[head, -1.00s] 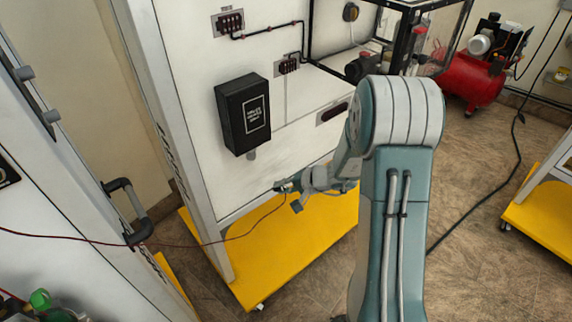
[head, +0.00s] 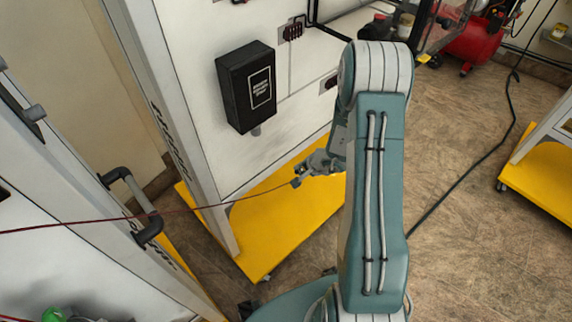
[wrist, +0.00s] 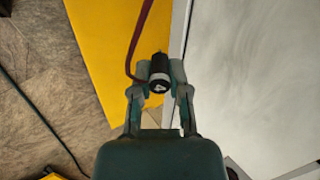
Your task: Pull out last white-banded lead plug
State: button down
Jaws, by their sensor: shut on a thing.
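My gripper (wrist: 160,92) is shut on a black lead plug (wrist: 160,70) in the wrist view. A dark red lead (wrist: 140,40) runs from the plug up and out of the wrist view. In the head view my gripper (head: 302,178) is in front of the white panel's lower part, above the yellow base. The lead (head: 170,212) stretches nearly straight from it to the left edge. The plug is too small to make out clearly there.
The white panel (head: 300,110) carries a black box (head: 246,88) and a small terminal block (head: 293,31). Its yellow base (head: 290,225) stands below. A grey handle (head: 132,190) on another cabinet is at left, by the lead. Tiled floor is open at right, crossed by a black cable (head: 470,165).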

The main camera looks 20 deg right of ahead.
jog(key=d, duration=0.1)
jog(key=s+d+f+m, duration=0.1)
jog(key=d+h, duration=0.1)
jog(key=shift+s+d+f, duration=0.1)
jog(key=shift+s+f, duration=0.05)
jog(key=shift+s, duration=0.1)
jog(key=c, duration=0.5)
grip_release()
jog(key=shift+c, duration=0.2)
jog(key=v, duration=1.2)
jog(key=shift+w, duration=0.15)
